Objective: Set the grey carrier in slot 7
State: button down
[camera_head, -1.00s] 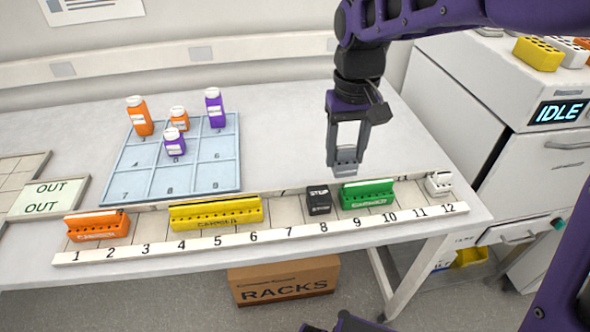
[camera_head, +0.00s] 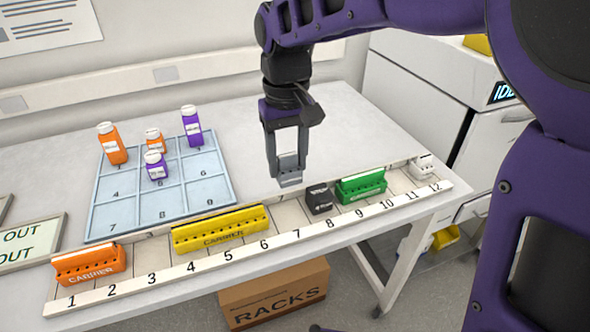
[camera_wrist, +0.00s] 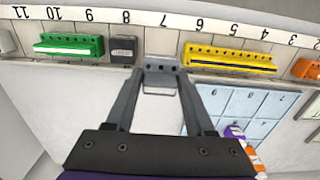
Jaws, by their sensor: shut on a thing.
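The small grey carrier (camera_head: 290,172) is between the fingers of my gripper (camera_head: 288,160), which is shut on it. It hangs upright behind the numbered rail (camera_head: 345,218), apart from it. Slot 7 (camera_head: 290,214) is an empty pale slot between the yellow carrier (camera_head: 221,230) and the black STOP block (camera_head: 319,200). In the wrist view the grey carrier (camera_wrist: 161,66) lines up with the slot 7 label, between the yellow carrier (camera_wrist: 231,59) and the dark block (camera_wrist: 123,49). The carrier's exact height above the table is hard to tell.
The yellow carrier fills slots 4 to 6. The STOP block is in slot 8, a green carrier (camera_head: 361,187) in 9 and 10. An orange carrier (camera_head: 89,265) stands at 1 and 2, a white block (camera_head: 422,167) near 12. Several bottles stand on the blue grid (camera_head: 120,215).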

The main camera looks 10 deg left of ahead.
notch_tip(320, 180, down, 10)
jog(key=shift+b, duration=0.9)
jog(key=shift+f, duration=0.1)
jog(key=shift+f, duration=0.15)
jog(key=shift+c, duration=1.3)
grip_release()
notch_tip(320, 180, up, 12)
jog(key=shift+r+p, duration=0.25)
jog(key=shift+p, duration=0.85)
